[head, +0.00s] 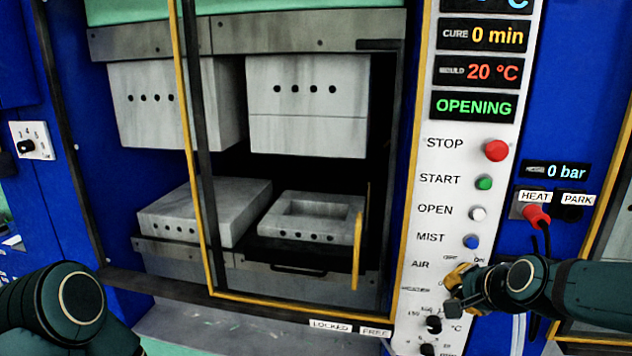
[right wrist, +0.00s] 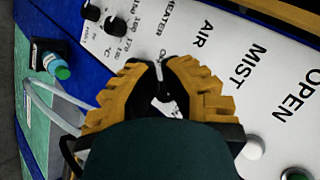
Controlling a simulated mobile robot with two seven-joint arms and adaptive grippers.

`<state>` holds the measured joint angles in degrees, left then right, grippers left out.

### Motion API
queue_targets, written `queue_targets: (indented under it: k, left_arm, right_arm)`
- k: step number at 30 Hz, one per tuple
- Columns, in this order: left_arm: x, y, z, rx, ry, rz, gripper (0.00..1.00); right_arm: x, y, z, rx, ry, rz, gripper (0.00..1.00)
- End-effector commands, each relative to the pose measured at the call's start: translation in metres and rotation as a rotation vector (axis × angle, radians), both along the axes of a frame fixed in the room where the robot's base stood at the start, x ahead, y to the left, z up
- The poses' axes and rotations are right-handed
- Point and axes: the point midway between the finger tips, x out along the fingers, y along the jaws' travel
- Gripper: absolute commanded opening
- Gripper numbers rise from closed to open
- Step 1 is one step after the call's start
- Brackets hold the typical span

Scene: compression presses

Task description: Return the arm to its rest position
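My right arm (head: 590,290) reaches in from the right across the press's control panel. My right gripper (head: 462,279) is at the panel by the AIR and HEATER labels. In the right wrist view my right gripper (right wrist: 160,68) shows two ridged yellow fingers with tips close together. Dark parts and a small white piece lie between them; I cannot tell whether they hold a control. The control beneath is hidden. My left arm (head: 70,305) shows as a dark joint at the lower left; its gripper is out of view.
The press (head: 305,140) stands open, with a lower mould (head: 315,213) inside. The white panel (head: 415,200) carries the red STOP button (head: 497,150) and a display (head: 473,106) reading OPENING. A red plug (head: 537,216) with a black cable is close above my right arm.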

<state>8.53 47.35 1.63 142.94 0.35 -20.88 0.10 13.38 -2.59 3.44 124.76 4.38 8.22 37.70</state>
Motion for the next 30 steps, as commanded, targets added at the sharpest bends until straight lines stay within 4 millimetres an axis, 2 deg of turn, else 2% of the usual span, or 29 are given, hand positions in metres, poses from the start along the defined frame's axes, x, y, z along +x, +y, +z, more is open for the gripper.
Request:
queue_targets:
  k: [1, 3, 5, 6, 8, 12, 15, 18, 21, 24, 30]
  left_arm:
    - [0.0, 0.0, -0.009, 0.001, 0.001, 0.0, 0.47]
    - [-0.001, -0.001, -0.016, 0.002, 0.002, 0.0, 0.47]
    - [-0.001, -0.001, -0.022, 0.002, 0.003, -0.002, 0.47]
    - [-0.001, -0.001, -0.025, 0.003, 0.004, -0.002, 0.47]
    - [-0.001, -0.001, -0.031, 0.003, 0.005, -0.002, 0.47]
    - [-0.002, -0.002, -0.044, 0.004, 0.009, -0.004, 0.47]
    - [-0.003, -0.002, -0.054, 0.006, 0.011, -0.005, 0.47]
    - [-0.004, -0.003, -0.062, 0.007, 0.013, -0.006, 0.47]
    - [-0.004, -0.003, -0.068, 0.008, 0.013, -0.008, 0.47]
    - [-0.004, -0.004, -0.072, 0.007, 0.014, -0.008, 0.47]
    - [-0.004, -0.004, -0.073, 0.008, 0.014, -0.009, 0.47]
  right_arm:
    - [0.003, 0.014, -0.043, -0.017, 0.049, 0.049, 0.0]
    - [0.003, 0.03, -0.09, -0.051, 0.097, 0.119, 0.0]
    - [0.0, 0.045, -0.128, -0.078, 0.135, 0.181, 0.0]
    - [-0.004, 0.055, -0.154, -0.096, 0.161, 0.223, 0.0]
    - [-0.012, 0.071, -0.192, -0.12, 0.199, 0.287, 0.0]
    - [-0.042, 0.107, -0.277, -0.174, 0.281, 0.451, 0.0]
    - [-0.072, 0.133, -0.332, -0.206, 0.334, 0.575, 0.0]
    - [-0.105, 0.154, -0.376, -0.23, 0.375, 0.691, 0.0]
    - [-0.133, 0.17, -0.407, -0.247, 0.405, 0.784, 0.0]
    - [-0.154, 0.179, -0.425, -0.257, 0.423, 0.847, 0.0]
    - [-0.166, 0.184, -0.435, -0.264, 0.431, 0.889, 0.0]
